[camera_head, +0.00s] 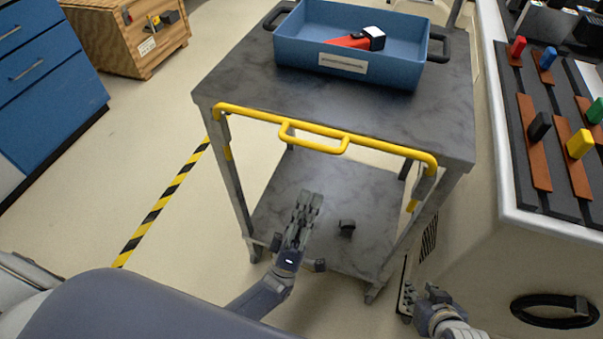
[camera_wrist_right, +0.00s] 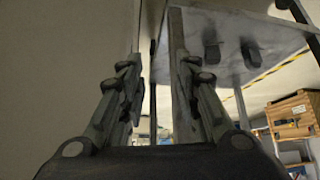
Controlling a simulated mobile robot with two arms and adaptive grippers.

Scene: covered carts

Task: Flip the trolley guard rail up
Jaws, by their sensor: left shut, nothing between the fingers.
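A grey trolley (camera_head: 225,82) stands ahead of me. Its yellow guard rail (camera_head: 375,146) runs along the front just below the top edge, with a smaller yellow handle loop (camera_head: 314,149) at its middle. My left gripper (camera_head: 309,197) is shut and empty, in front of the trolley below the handle loop and apart from the rail. My right gripper (camera_head: 408,290) is low by the trolley's right front leg. In the right wrist view its two fingers (camera_wrist_right: 158,75) stand apart with a gap between them. I cannot tell whether they touch the trolley.
A blue bin (camera_head: 290,45) holding a red and white item sits on the trolley top. A white-edged bench (camera_head: 505,160) with coloured blocks stands close on the right. A wooden crate (camera_head: 115,45) and blue drawers (camera_head: 45,85) are at the left. Floor left of the trolley is clear.

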